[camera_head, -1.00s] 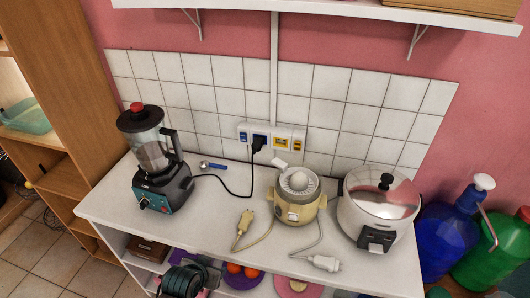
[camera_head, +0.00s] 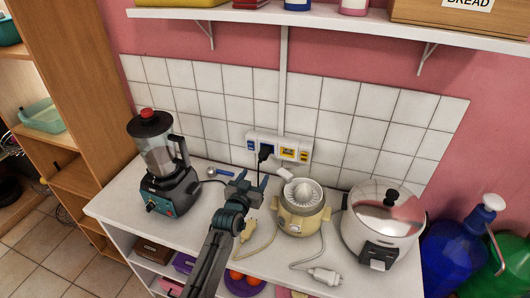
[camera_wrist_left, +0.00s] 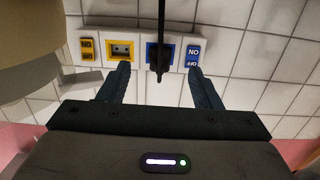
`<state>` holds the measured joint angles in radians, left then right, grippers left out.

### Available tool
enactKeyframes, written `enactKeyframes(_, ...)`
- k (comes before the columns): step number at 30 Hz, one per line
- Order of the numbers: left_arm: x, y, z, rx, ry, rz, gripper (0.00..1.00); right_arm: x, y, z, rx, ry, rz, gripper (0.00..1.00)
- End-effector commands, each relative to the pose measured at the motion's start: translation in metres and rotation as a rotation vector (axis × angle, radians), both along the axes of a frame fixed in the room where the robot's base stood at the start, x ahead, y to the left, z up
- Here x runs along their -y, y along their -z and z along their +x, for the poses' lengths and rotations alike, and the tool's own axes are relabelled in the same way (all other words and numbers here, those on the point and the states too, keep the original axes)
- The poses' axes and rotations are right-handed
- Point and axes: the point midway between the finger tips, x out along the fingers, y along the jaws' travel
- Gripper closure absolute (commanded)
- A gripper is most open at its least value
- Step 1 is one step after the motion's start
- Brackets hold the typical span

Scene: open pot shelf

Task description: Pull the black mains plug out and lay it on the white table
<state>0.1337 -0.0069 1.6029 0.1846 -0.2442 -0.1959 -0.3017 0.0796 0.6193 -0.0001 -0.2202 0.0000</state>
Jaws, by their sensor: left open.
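The black mains plug (camera_head: 265,152) sits in the blue-framed socket of the white wall strip (camera_head: 291,146), with its black cord running down to the table. My left gripper (camera_head: 252,180) is open just in front of and below the plug in the head view. In the left wrist view, which is upside down, the plug (camera_wrist_left: 158,64) shows between the spread fingers (camera_wrist_left: 159,72), with a gap on both sides. The white table (camera_head: 112,207) lies below. The arm hides part of the table and cord. My right gripper is not in view.
A blender (camera_head: 158,165) stands left on the table, a cream juicer (camera_head: 301,207) right of my gripper, and a rice cooker (camera_head: 382,225) further right. A yellowish plug (camera_head: 250,229) and a white plug (camera_head: 325,275) lie near the front. A shelf (camera_head: 340,16) hangs above.

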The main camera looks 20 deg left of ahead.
Motion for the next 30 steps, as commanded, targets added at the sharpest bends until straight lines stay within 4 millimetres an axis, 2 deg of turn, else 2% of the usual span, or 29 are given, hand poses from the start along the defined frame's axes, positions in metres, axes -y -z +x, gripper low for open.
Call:
enactKeyframes(4,0.001,-0.014,0.016,0.064,-0.010,-0.009,0.42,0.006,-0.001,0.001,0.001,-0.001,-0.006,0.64)
enactKeyframes(20,0.001,-0.015,0.025,0.076,-0.012,-0.010,0.42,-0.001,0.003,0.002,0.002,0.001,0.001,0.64)
enactKeyframes(30,0.003,-0.014,0.070,0.076,-0.012,-0.010,0.42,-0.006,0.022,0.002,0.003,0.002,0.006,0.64)
